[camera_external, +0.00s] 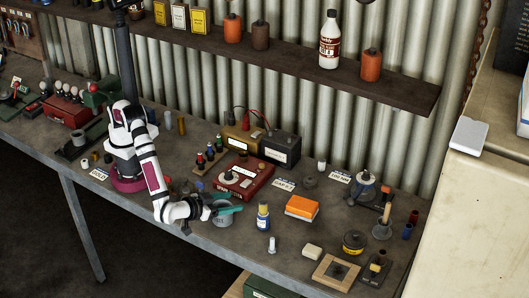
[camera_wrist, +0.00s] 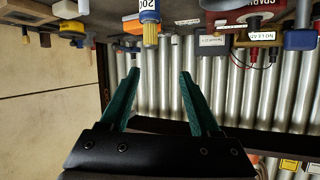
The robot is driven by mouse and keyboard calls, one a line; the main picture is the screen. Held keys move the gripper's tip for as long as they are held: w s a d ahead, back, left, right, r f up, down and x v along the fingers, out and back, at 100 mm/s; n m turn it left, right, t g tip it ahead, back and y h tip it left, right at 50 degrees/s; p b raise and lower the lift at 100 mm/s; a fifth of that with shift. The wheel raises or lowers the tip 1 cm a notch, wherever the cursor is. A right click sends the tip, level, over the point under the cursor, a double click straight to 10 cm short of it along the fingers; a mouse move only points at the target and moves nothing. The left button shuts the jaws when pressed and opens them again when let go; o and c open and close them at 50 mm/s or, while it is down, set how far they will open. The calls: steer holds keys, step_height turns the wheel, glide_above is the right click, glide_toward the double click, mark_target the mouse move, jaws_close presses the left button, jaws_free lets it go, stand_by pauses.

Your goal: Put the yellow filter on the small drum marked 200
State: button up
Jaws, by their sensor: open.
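A small blue drum (camera_wrist: 149,16) shows at the top of the upside-down wrist view, with a white label reading 200. A yellow ribbed filter (camera_wrist: 150,38) sits on its end and appears to touch it. In the external view the filter (camera_external: 262,204) is on top of the upright drum (camera_external: 262,222), right of my gripper. My gripper (camera_external: 236,209) is open; its teal fingers (camera_wrist: 159,78) have nothing between them. It is left of the drum and apart from it.
A grey drum (camera_external: 222,220) with an unclear label stands close under my gripper. An orange-and-white block (camera_external: 301,207) lies right of the blue drum. A red case (camera_external: 243,180) and dark battery (camera_external: 281,150) are behind. A small pale cylinder (camera_external: 271,245) stands in front.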

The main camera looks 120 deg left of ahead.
steer(key=s+a+r+m+g+h, duration=0.25)
steer(key=s+a+r+m, duration=0.2)
steer(key=s, duration=0.35)
steer(key=s+a+r+m+g+h, duration=0.2)
steer(key=s+a+r+m+g, duration=0.1)
steer(key=s+a+r, duration=0.4)
steer(key=s+d+f+m+h, duration=0.1)
steer(key=s+m+h, duration=0.2)
steer(key=s, duration=0.7)
steer(key=s+d+f+m+h, duration=0.1)
steer(key=s+f+m+h, duration=0.1)
steer(key=s+m, duration=0.6)
steer(key=shift+s+f+t+h, duration=0.3)
steer(key=shift+s+h, duration=0.45)
steer(key=shift+s, duration=0.45)
